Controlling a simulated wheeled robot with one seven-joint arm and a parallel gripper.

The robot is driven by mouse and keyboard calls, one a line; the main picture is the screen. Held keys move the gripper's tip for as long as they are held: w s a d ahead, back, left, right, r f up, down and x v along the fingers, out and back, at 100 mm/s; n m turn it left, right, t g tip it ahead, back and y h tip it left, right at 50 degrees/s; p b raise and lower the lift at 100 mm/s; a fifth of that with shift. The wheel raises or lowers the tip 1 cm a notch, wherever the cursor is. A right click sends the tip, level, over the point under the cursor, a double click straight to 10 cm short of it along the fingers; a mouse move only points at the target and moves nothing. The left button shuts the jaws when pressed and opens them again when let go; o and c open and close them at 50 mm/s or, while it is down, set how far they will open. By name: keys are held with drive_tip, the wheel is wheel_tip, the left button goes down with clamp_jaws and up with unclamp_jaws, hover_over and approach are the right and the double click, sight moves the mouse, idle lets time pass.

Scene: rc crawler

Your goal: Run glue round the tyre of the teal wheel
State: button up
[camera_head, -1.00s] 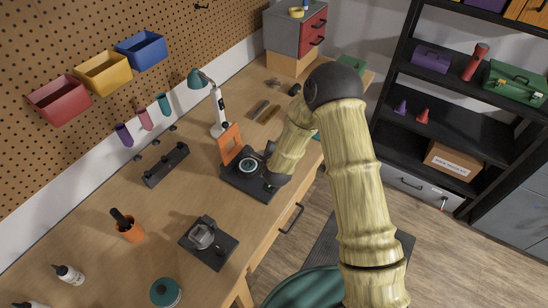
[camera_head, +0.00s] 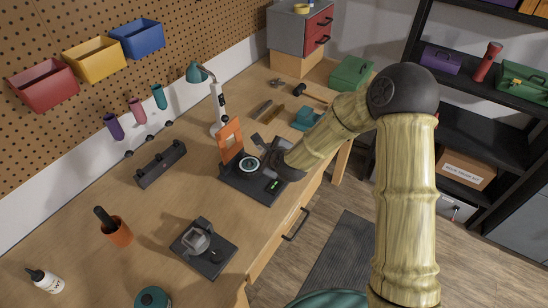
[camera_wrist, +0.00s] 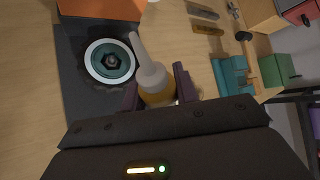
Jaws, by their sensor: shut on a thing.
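The teal wheel (camera_wrist: 110,60) lies flat with a pale ring round its teal hub on a dark stand; it also shows in the head view (camera_head: 249,163). My gripper (camera_wrist: 160,88) is shut on a glue bottle (camera_wrist: 152,77) with an amber body and a pale tapered nozzle. The nozzle tip is beside the right edge of the wheel in the wrist view; I cannot tell whether it touches the tyre. In the head view my gripper (camera_head: 275,156) is at the right side of the stand (camera_head: 235,183), and the bottle is mostly hidden.
An orange upright plate (camera_head: 230,139) stands at the back of the stand, near a desk lamp (camera_head: 215,105). A second dark stand (camera_head: 215,262) is nearer. A white bottle (camera_head: 46,281) and orange cup (camera_head: 118,232) stand at left. A teal block (camera_head: 305,119) lies beyond the gripper.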

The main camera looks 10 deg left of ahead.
drive_tip(key=shift+a+f+b, duration=0.1)
drive_tip(key=shift+f+b, duration=0.05)
drive_tip(key=shift+b, duration=0.4)
drive_tip(key=shift+r+y, duration=0.2)
drive_tip(key=shift+y, duration=0.1)
drive_tip(key=d+m+h, duration=0.1)
drive_tip(key=d, duration=0.4)
drive_tip(key=w+d+m+h, duration=0.1)
drive_tip(key=d, duration=0.4)
drive_tip(key=w+d+f+m+t+h, duration=0.1)
drive_tip(key=d+m, duration=0.1)
drive_tip(key=d, duration=0.3)
drive_tip(key=shift+w+d+f, duration=0.1)
drive_tip(key=shift+w, duration=0.05)
drive_tip(key=s+d+m+h, duration=0.1)
drive_tip(key=d+m+h, duration=0.1)
drive_tip(key=d, duration=1)
drive_tip(key=shift+s+d+f+m+t+h, duration=0.2)
drive_tip(key=shift+f+m+t+h, duration=0.1)
drive_tip(key=shift+f+m+h, duration=0.15)
drive_tip(key=shift+a+r, duration=0.1)
